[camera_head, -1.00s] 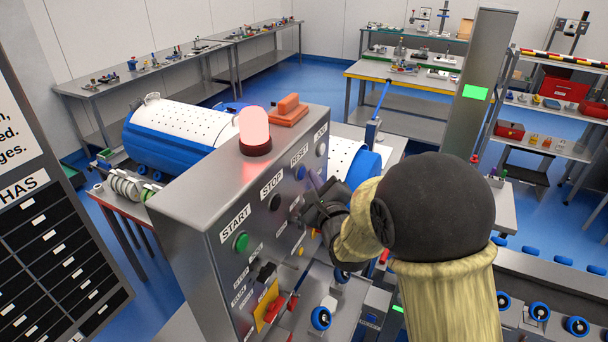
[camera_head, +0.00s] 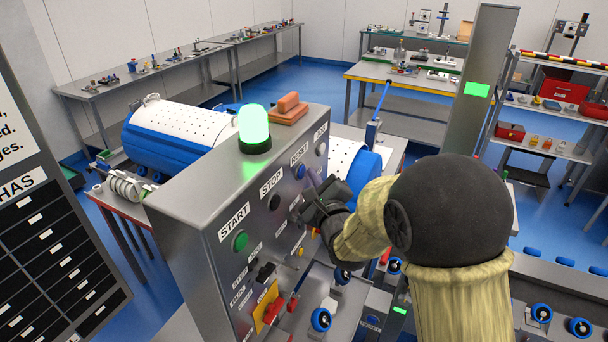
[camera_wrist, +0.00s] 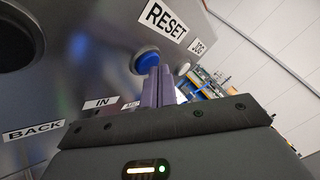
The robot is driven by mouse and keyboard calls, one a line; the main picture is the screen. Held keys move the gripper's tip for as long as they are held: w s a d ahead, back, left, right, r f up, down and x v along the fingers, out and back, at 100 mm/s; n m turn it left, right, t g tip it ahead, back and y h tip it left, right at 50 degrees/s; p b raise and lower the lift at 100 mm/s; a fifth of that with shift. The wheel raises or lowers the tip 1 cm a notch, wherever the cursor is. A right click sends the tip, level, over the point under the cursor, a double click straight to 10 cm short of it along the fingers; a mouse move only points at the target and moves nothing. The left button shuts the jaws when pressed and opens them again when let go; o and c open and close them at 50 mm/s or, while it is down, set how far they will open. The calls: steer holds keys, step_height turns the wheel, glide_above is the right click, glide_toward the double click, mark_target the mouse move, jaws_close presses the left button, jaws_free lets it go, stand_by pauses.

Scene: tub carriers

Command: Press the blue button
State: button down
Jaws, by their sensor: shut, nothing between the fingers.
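The round blue button (camera_head: 299,172) is on the grey control panel's front face (camera_head: 228,275), under the RESET label (camera_head: 299,153). In the wrist view the blue button (camera_wrist: 146,61) is just beyond the tips of my gripper (camera_wrist: 160,72). The purple fingers are shut together and empty, and they overlap the button's lower right edge in that view. In the head view my gripper (camera_head: 314,179) is right beside the button. I cannot tell whether the tips touch it.
The green START button (camera_head: 240,241) and dark STOP button (camera_head: 275,203) are left of the blue one. A lit green beacon (camera_head: 254,127) and an orange block (camera_head: 289,108) are on top of the panel. Switches and a red-yellow knob (camera_head: 271,310) are lower down.

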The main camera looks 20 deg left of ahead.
steer(key=shift+s+d, duration=0.1)
steer(key=shift+d, duration=0.1)
steer(key=d+b, duration=0.3)
steer(key=d, duration=0.3)
steer(key=shift+s, duration=0.25)
stand_by(0.4)
steer(key=shift+w, duration=0.1)
steer(key=shift+s, duration=0.2)
